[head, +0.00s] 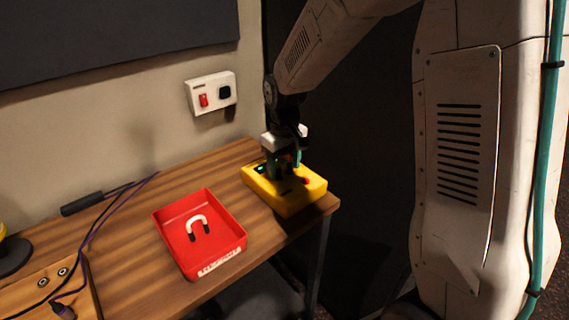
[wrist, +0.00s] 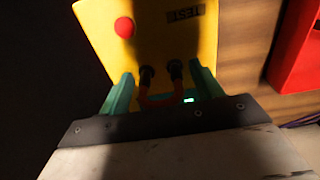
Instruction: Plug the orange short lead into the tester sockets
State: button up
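The yellow tester (head: 300,197) sits at the right end of the desk. In the wrist view its yellow face (wrist: 95,18) has a red button (wrist: 124,27) and a TEST label. The orange short lead (wrist: 158,101) is a small loop with two black plugs, which stand side by side at the tester's face. They look seated in the sockets, but the sockets are hidden beneath them. My gripper (wrist: 161,72) is over the tester, its green fingers on either side of the lead with gaps to both plugs. In the head view my gripper (head: 283,165) hides the lead.
A red tray (head: 168,218) left of the tester holds a white lead (head: 197,221). A wall plate (head: 211,93) with a red switch is behind. Dark cables (head: 95,225) lie on the left. The desk's right edge is close to the tester.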

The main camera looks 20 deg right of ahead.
notch_tip(320, 180, up, 8)
jog(key=shift+f, duration=0.1)
dwell(0.6)
dwell(0.3)
jog(key=s+d+r+m, duration=0.1)
jog(key=s+r, duration=0.1)
jog(key=s, duration=0.8)
jog(key=s+d+r+m+t, duration=0.1)
jog(key=s+r, duration=0.2)
jog(key=s, duration=0.6)
jog(key=s+r+m, duration=0.1)
jog(key=s+r, duration=0.1)
jog(key=s, duration=0.8)
jog(key=shift+s+d+r+m, duration=0.2)
jog(key=shift+s+d+m, duration=0.1)
jog(key=shift+s+d, duration=0.1)
